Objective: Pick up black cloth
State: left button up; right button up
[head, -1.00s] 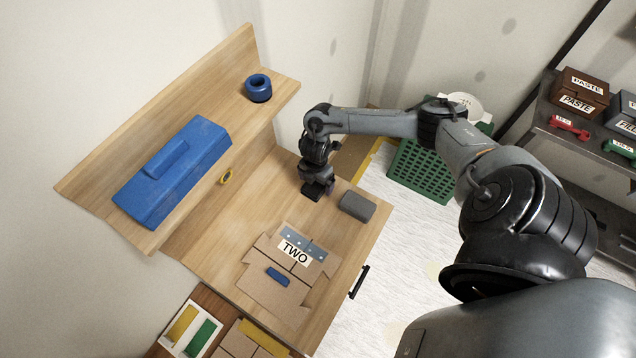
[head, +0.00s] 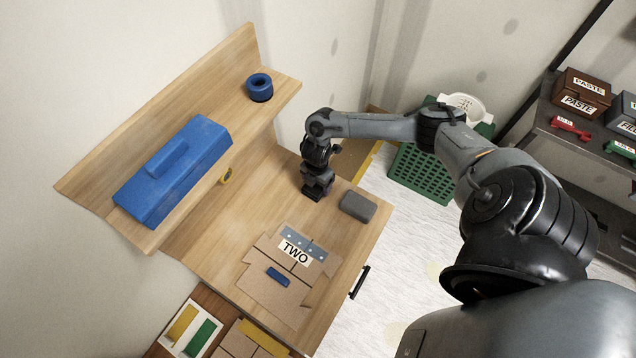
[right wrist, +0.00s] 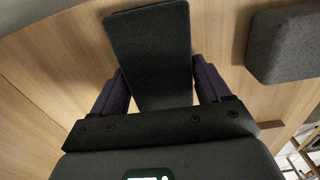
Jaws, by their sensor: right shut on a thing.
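The black cloth (right wrist: 150,45) shows in the right wrist view as a flat, dark, rounded rectangle between the two fingers of my right gripper (right wrist: 158,78). The fingers are shut on its sides. In the head view my right gripper (head: 313,193) points down at the far right part of the wooden desk, and the cloth there is mostly hidden by it. I cannot tell whether the cloth touches the desk top. My left gripper is not in view.
A grey block (head: 358,207) lies close to the right of my right gripper; it also shows in the right wrist view (right wrist: 288,45). A cardboard piece labelled TWO (head: 294,252) lies nearer. A shelf with a blue toolbox (head: 175,170) and blue tape roll (head: 260,88) overhangs at left.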

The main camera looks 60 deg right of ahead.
jog(key=shift+r, duration=0.2)
jog(key=shift+r, duration=0.6)
notch_tip(320, 180, up, 3)
jog(key=shift+f, duration=0.1)
jog(key=s+d+r, duration=0.6)
jog(key=s, duration=0.3)
jog(key=shift+s+d+r+p, duration=0.15)
jog(key=shift+s+r+p, duration=0.15)
jog(key=shift+s, duration=0.1)
